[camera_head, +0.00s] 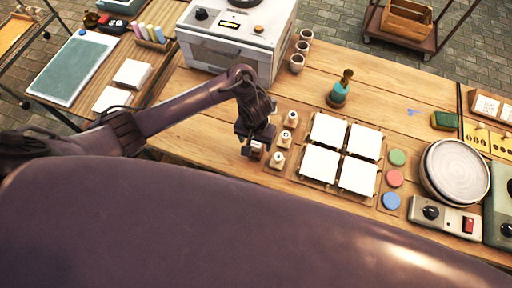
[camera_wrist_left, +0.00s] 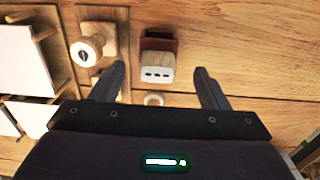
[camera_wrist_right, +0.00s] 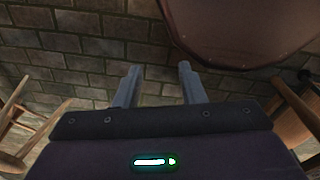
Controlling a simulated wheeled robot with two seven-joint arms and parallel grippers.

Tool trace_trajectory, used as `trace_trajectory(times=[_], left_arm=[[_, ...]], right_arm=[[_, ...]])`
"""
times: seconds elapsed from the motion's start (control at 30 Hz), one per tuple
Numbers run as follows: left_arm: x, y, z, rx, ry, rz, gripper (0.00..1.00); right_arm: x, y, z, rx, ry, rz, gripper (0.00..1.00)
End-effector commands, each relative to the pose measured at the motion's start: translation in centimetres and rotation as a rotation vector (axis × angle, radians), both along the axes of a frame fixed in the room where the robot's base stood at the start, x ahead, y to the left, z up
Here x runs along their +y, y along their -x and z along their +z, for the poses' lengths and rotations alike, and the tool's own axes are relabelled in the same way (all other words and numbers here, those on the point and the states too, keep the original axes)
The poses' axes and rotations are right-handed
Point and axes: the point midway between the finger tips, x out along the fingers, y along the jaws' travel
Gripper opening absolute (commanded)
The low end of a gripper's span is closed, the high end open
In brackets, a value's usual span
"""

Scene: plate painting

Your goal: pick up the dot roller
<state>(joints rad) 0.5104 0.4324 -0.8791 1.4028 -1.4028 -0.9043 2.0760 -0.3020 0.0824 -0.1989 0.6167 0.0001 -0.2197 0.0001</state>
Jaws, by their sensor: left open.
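The dot roller (camera_wrist_left: 157,68) has a pale block face with a row of dark dots and a red-brown part behind it. In the left wrist view it lies between and beyond the fingertips of my left gripper (camera_wrist_left: 160,78), with gaps on both sides. In the head view my left gripper (camera_head: 257,140) is low over the table, and the roller (camera_head: 257,153) is partly hidden under it. My left gripper is open. My right gripper (camera_wrist_right: 158,75) is open and empty, away from the table, facing a stone-paved surface.
Wooden stamps (camera_head: 285,139) stand in a column just right of the left gripper. White square tiles (camera_head: 320,163) sit on racks further right. A kiln-like box (camera_head: 232,45) stands behind.

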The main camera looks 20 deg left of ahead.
Motion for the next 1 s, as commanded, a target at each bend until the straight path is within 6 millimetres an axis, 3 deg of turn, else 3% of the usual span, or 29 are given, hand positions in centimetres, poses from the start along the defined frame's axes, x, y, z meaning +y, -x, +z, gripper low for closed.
trace_trajectory(times=[0.07,0.17,0.3,0.43,0.57,0.93,1.0], left_arm=[[-0.1,0.5,-1.3,0.004,-0.002,0.001,0.69],[-0.2,0.8,-2.8,0.003,-0.002,0.001,0.69],[-0.2,0.7,-4.2,0.0,-0.002,0.0,0.69],[-0.2,0.7,-4.4,0.0,-0.001,0.0,0.69],[-0.2,0.7,-4.3,0.0,-0.001,0.0,0.69],[-0.3,0.7,-4.3,-0.001,-0.001,0.0,0.22],[-0.3,0.7,-4.3,-0.001,0.0,0.0,0.2]], right_arm=[[-0.1,1.3,-0.2,0.019,0.001,0.0,0.36],[-0.1,1.8,-0.5,0.026,0.002,0.0,0.36],[0.0,0.8,-0.7,0.012,0.001,0.0,0.36],[0.1,-1.0,-0.5,-0.015,-0.002,0.001,0.36],[0.2,-1.6,-0.4,-0.024,-0.003,0.001,0.36],[0.3,-0.1,-0.5,-0.002,-0.005,0.0,0.36],[0.4,0.0,-0.5,0.0,-0.005,0.0,0.36]])
